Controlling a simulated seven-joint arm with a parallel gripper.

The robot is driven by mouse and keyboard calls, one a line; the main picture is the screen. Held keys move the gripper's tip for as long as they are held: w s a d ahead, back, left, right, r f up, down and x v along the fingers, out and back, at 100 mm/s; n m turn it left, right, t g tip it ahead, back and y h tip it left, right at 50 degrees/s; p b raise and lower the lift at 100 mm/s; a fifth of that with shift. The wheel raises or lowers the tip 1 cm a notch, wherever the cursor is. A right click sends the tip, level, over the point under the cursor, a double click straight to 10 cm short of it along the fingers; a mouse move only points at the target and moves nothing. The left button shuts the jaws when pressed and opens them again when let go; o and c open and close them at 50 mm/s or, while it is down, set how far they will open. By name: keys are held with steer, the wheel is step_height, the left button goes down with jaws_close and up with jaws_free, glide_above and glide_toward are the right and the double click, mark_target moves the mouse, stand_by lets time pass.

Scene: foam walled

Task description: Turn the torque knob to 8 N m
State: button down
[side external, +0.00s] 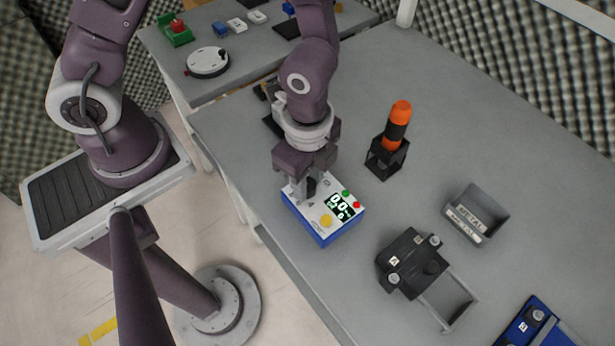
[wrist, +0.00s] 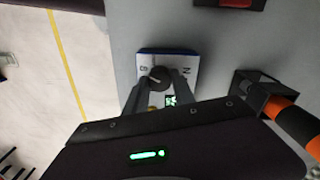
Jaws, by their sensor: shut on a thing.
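The torque box, a blue case (side external: 312,229) with a white top, stands near the table's edge in the side view. Its display (side external: 340,206) shows what looks like 0.0, with a smaller line below. A yellow button (side external: 326,221), a green one and a red one are on the top. My gripper (side external: 304,190) points down at the box's far-left part, its fingers hiding most of the knob there. In the wrist view the grey round knob (wrist: 159,75) sits between the two fingertips, and my gripper is shut on it.
An orange and black tool (side external: 397,125) stands in a black holder just right of the gripper. A grey bin (side external: 480,212), a black fixture (side external: 408,262) and a blue fixture (side external: 535,325) stand farther right. A second table (side external: 240,60) with small parts is behind.

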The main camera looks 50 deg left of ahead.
steer(key=shift+n, duration=0.4)
steer(key=c, duration=1)
jaws_free()
steer(key=shift+c, duration=0.2)
step_height(320, 180, up, 7)
steer(key=shift+r, duration=0.1)
